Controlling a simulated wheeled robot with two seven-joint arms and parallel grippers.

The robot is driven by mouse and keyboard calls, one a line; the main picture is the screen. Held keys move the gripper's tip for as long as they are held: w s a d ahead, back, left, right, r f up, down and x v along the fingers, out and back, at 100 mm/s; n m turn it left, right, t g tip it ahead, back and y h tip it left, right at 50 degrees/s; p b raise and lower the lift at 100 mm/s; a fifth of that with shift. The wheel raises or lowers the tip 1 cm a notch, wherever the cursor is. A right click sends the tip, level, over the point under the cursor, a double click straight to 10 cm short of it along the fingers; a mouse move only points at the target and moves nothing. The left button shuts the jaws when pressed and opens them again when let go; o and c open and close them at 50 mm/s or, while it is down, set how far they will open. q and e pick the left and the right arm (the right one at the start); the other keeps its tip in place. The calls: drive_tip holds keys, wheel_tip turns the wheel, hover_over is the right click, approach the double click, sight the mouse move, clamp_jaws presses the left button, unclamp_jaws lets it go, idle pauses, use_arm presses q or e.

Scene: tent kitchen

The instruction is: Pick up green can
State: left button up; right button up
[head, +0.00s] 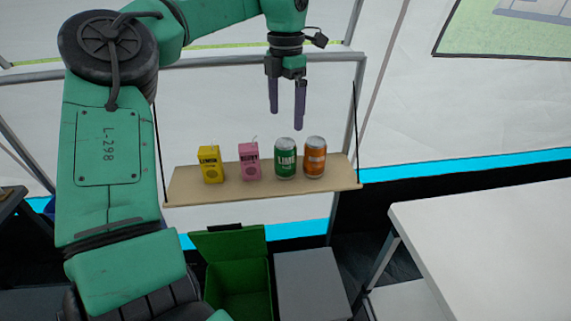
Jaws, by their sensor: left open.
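The green can (285,160), labelled LIME, stands upright on a hanging wooden shelf (200,194). An orange can (315,158) stands close on its right, and a pink carton (250,161) stands on its left. My left gripper (286,120) is in the air above the green can, pointing down. Its two dark fingers are apart with nothing between them, and the tips appear a little above the can's top. My right gripper is not in view.
A yellow carton (210,165) stands at the shelf's left. Below are an open green bin (239,278) and a grey box (311,286). A white table (490,240) is at the right. Thin black cords hold the shelf's ends.

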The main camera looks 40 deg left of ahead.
sight(285, 161)
use_arm(q)
wheel_tip(285, 161, down, 14)
drive_tip(key=shift+f+b, duration=0.25)
drive_tip(key=shift+b, duration=0.3)
drive_tip(key=shift+r, duration=0.1)
drive_tip(key=c, duration=1.3)
